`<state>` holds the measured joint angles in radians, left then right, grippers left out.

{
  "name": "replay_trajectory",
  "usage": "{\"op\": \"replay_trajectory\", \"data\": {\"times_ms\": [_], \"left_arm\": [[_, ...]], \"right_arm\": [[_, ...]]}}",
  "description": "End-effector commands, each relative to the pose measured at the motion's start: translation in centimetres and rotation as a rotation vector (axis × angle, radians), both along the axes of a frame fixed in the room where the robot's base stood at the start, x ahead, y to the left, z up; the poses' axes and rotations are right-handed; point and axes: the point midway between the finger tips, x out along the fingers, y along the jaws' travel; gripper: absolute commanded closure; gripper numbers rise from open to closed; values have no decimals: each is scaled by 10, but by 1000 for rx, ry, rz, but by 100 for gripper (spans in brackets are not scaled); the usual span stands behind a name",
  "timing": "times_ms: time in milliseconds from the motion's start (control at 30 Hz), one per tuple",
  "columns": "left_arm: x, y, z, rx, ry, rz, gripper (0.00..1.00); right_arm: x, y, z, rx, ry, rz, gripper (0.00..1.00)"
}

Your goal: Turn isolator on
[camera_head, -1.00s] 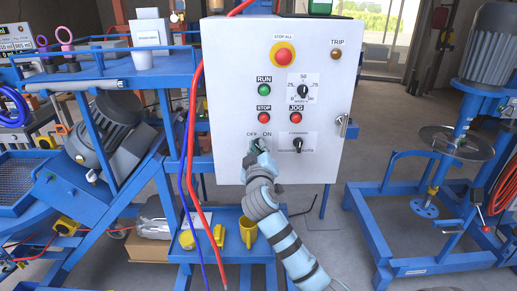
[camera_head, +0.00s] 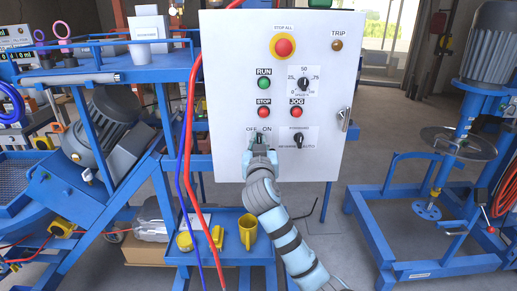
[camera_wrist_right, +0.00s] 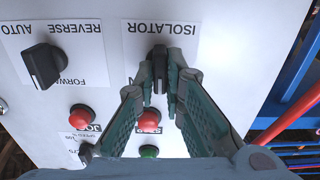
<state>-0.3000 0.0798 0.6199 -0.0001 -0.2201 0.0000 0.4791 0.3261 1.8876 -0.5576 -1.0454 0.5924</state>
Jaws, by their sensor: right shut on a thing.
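In the right wrist view, where the panel appears upside down, the isolator knob (camera_wrist_right: 160,56) stands between the two fingertips (camera_wrist_right: 160,80). The fingers are closed on the knob's sides. The knob's handle points roughly up and down in that view. Its exact setting is partly hidden by the fingers. My left gripper is not in view.
Close by are the STOP button (camera_head: 264,112), JOG button (camera_head: 296,112) and forward/reverse selector (camera_head: 298,139). A red cable (camera_head: 188,130) hangs along the panel's left edge. Blue frames stand on both sides.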

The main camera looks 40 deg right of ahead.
Motion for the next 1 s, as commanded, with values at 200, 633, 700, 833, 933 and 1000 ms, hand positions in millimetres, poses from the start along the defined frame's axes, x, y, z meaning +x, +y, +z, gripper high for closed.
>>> {"op": "replay_trajectory", "data": {"times_ms": [200, 633, 700, 833, 933, 1000], "left_arm": [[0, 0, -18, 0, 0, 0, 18], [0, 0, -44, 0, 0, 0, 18], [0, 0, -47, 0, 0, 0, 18], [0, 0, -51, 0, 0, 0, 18], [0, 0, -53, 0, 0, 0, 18], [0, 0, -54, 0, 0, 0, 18]], "right_arm": [[-1, -1, -3, 160, -123, 0, 100], [-1, -2, -4, 453, -346, 1, 100], [-1, -2, -3, 487, -372, 1, 100], [-2, -2, -3, 539, -410, 0, 100], [-2, -2, -3, 566, -431, 0, 100], [-2, -2, -2, 580, -441, 0, 100]]}}
